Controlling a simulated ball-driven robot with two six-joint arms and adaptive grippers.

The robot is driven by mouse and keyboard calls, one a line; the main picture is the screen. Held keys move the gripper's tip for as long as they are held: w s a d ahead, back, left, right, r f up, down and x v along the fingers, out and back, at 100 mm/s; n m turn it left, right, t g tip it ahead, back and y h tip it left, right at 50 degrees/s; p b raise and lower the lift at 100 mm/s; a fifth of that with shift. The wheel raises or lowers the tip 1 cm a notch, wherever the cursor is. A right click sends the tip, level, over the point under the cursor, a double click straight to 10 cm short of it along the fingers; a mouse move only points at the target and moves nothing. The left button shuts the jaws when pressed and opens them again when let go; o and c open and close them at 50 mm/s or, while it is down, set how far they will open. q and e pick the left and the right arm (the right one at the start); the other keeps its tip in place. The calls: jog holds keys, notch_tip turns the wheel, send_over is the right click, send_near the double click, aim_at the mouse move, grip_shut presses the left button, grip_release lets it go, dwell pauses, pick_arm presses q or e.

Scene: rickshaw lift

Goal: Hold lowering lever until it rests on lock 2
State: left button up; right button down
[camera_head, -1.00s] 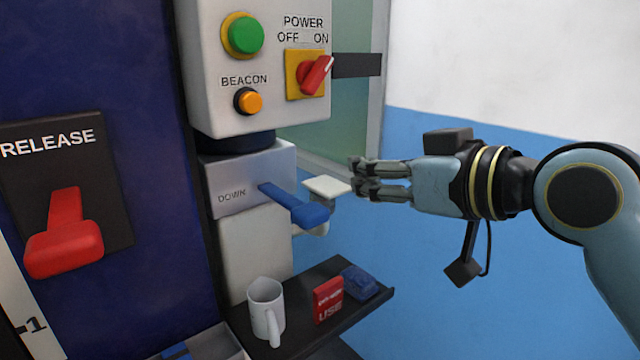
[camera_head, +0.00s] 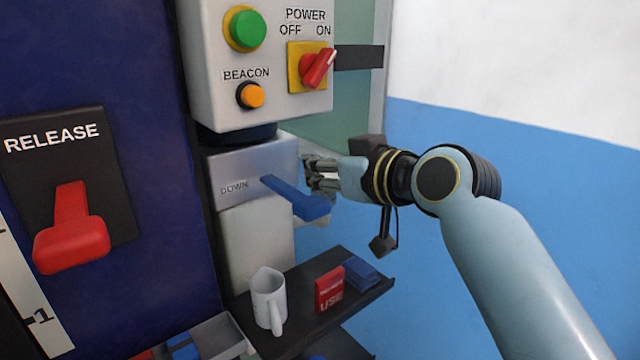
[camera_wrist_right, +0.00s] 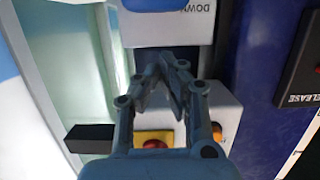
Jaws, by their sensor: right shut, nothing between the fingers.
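The blue lowering lever (camera_head: 297,199) sticks out from the grey panel marked DOWN (camera_head: 232,172) in the head view. In the right wrist view part of a blue shape, likely the lever (camera_wrist_right: 152,4), shows at the top edge. My right gripper (camera_head: 308,172) is shut and empty, just above and behind the lever's outer end; whether it touches the lever I cannot tell. Its closed fingers also show in the right wrist view (camera_wrist_right: 168,62). My left gripper is in neither view. Lock 2 cannot be made out.
Above is the control box with a green button (camera_head: 244,29), the orange beacon button (camera_head: 250,95) and the red power switch (camera_head: 318,68). Below, a dark shelf (camera_head: 385,287) holds a white mug (camera_head: 267,298), a red box (camera_head: 329,289) and a blue item (camera_head: 361,275). A red release lever (camera_head: 72,235) is left.

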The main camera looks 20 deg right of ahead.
aim_at(321, 206)
jog(key=shift+s+d+f, duration=0.1)
jog(key=shift+f, duration=1.45)
